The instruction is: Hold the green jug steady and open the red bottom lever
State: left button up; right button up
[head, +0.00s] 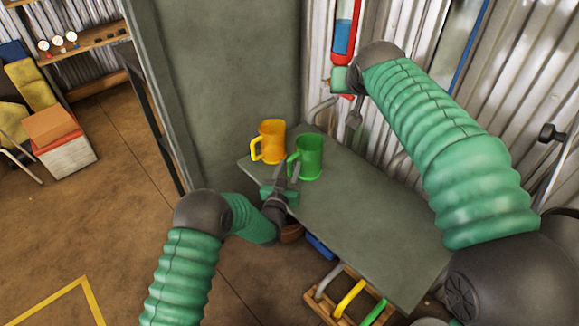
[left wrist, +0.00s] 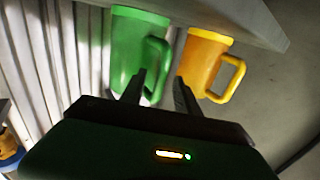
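The green jug (head: 310,160) stands upright on the grey table, its handle on the left. It also shows in the left wrist view (left wrist: 133,50). My left gripper (head: 287,176) is at the handle side of the jug, its fingers apart. In the left wrist view the handle (left wrist: 157,70) shows between the fingertips, and I cannot tell whether they touch it. A red and blue fitting (head: 342,38) hangs on the wall. My right gripper (head: 354,112) is below it, beside the wall, partly hidden by its own arm. I cannot make out a bottom lever clearly.
An orange jug (head: 271,142) stands just left of the green one. The grey table (head: 375,220) is bare towards the front right. A grey panel (head: 220,90) rises behind the jugs. A wooden crate (head: 335,300) with coloured handles sits below the front edge.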

pick_arm(q)
jog(key=shift+w+d, duration=0.1)
jog(key=shift+w, duration=0.45)
grip_shut()
